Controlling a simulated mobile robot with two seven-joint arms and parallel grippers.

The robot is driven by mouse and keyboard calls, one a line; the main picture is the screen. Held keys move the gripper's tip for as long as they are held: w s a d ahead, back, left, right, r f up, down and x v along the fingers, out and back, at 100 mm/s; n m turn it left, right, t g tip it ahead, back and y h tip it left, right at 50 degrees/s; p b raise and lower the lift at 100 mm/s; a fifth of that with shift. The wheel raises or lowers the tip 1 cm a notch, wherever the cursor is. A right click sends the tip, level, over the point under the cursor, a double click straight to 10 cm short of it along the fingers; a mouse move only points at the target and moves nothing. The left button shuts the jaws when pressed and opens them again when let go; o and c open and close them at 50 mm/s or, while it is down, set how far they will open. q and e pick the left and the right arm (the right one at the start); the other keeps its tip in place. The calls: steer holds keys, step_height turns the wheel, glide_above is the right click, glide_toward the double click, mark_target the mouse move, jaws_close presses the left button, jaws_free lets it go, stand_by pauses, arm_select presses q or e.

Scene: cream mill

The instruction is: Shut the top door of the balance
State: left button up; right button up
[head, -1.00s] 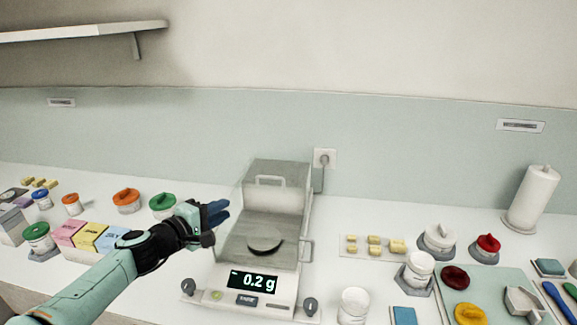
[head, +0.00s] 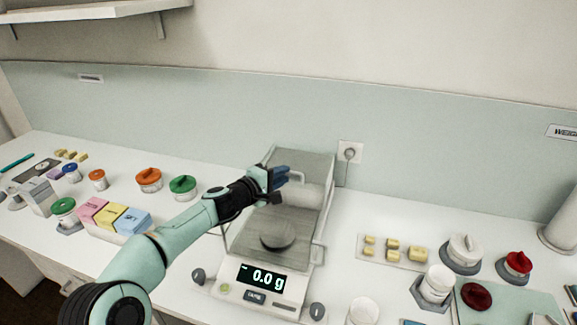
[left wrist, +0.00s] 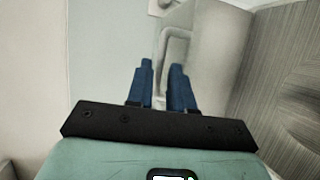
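The balance (head: 243,290) stands on the white counter, its display reading 0.0 g. Its round pan (head: 278,236) shows from above inside the weighing chamber. The top door (head: 306,196) is open, at the rear of the chamber, partly hidden by my left gripper. My left gripper (head: 280,178) is over the rear of the balance, at the door's handle. In the left wrist view its two blue fingers (left wrist: 160,80) are apart, with the pale handle (left wrist: 176,36) running down to the gap between them. Contact cannot be told. My right gripper is not in view.
Left of the balance are jars with green (head: 184,186) and orange (head: 149,178) lids and a row of coloured boxes (head: 113,216). To the right are a tray of yellow blocks (head: 393,258) and white jars (head: 437,284). A wall socket (head: 349,153) is behind.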

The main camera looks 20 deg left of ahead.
arm_select(q)
steer(key=shift+p+x, duration=0.55)
steer(key=shift+x, duration=1.25)
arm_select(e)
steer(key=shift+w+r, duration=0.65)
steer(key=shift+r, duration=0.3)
